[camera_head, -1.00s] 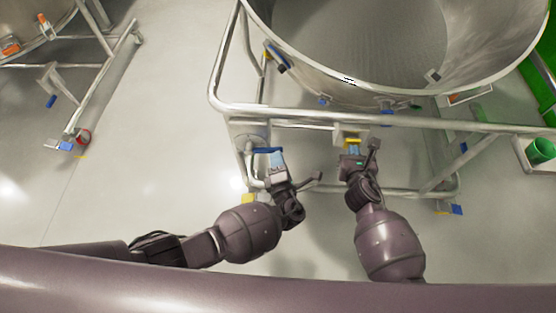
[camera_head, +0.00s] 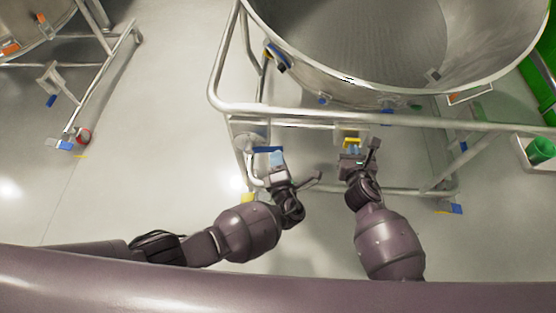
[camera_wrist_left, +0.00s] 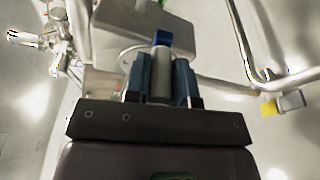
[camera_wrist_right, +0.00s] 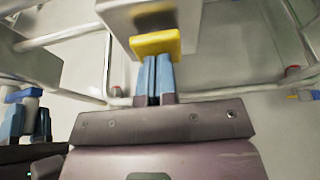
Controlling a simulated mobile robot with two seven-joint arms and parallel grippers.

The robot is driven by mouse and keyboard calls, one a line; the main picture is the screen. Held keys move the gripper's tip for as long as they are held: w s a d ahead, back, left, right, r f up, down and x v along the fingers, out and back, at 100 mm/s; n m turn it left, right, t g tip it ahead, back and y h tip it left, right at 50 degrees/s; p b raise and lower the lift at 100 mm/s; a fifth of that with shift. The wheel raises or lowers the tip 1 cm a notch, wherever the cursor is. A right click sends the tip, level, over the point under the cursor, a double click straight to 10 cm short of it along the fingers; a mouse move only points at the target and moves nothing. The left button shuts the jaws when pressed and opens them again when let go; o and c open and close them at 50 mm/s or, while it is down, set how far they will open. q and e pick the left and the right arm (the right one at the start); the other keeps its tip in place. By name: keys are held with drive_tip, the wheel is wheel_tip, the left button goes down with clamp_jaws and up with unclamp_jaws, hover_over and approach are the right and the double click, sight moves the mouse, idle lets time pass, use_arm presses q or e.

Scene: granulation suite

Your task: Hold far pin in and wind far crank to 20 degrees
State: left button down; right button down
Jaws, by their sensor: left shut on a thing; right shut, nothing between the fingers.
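My left gripper (camera_head: 275,157) is shut on the crank handle, a grey grip (camera_wrist_left: 160,75) with a blue end (camera_wrist_left: 162,38), at the left part of the steel frame. The handle stands between its two blue fingers in the left wrist view. My right gripper (camera_head: 352,149) is shut with nothing between its fingers. Its fingertips are at the face of the yellow pin (camera_wrist_right: 155,44), which sits on a grey block (camera_wrist_right: 150,14) under the frame's rail. Whether the tips touch the pin, and how deep it sits, I cannot tell. The crank's angle is not readable.
A large round steel vessel (camera_head: 455,78) stands above the tubular frame (camera_head: 300,112), close in front of both grippers. Another frame (camera_head: 108,75) stands at the far left. A green cup (camera_head: 540,150) is at the right. The floor (camera_head: 150,150) between the frames is clear.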

use_arm(q)
drive_tip(key=shift+a, duration=0.25)
use_arm(e)
drive_tip(key=s, duration=0.8)
idle(0.4)
use_arm(q)
drive_tip(key=c, duration=0.8)
unclamp_jaws()
drive_tip(key=shift+o, duration=0.2)
drive_tip(key=shift+d, duration=0.15)
